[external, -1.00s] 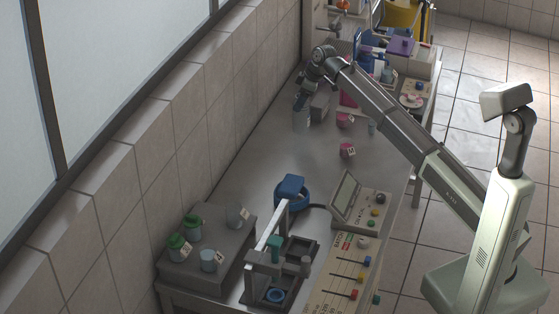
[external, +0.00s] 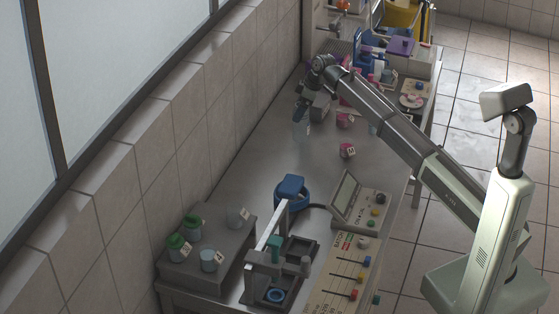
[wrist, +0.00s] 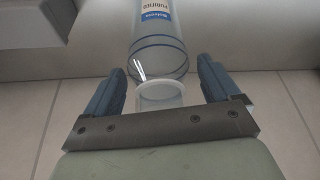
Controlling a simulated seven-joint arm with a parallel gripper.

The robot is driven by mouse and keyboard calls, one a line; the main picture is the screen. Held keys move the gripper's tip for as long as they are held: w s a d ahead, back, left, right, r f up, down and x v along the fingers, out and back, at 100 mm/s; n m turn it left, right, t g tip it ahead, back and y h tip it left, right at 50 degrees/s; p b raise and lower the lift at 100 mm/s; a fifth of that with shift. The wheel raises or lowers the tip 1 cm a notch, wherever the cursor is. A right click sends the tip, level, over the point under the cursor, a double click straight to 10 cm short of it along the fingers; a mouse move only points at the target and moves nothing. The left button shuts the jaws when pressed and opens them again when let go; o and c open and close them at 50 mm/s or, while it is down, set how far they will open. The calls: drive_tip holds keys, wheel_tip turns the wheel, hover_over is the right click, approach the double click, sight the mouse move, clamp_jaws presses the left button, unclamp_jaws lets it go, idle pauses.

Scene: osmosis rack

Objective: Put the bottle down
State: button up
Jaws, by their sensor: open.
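The clear bottle (wrist: 160,38) has blue rings and a blue-and-white label, and shows in the wrist view just beyond my gripper. A whitish translucent round part (wrist: 160,95), apparently its cap, lies between the fingers. My gripper (wrist: 161,88) is open, with a blue finger on each side of that part and visible gaps between. In the external view my gripper (external: 301,112) is low over the far left of the metal table (external: 262,150). The bottle is hard to make out there, and its contact with the table cannot be told.
A grey block (external: 320,106) stands close to the right of my gripper. Pink labelled pieces (external: 347,151) lie nearby. A blue round device (external: 291,192), a control panel (external: 350,268) and a grey rack with jars (external: 205,272) fill the near end. The middle of the table is clear.

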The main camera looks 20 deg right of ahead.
drive_tip(key=shift+r, duration=0.15)
drive_tip(key=v, duration=1.2)
drive_tip(key=shift+w, duration=0.1)
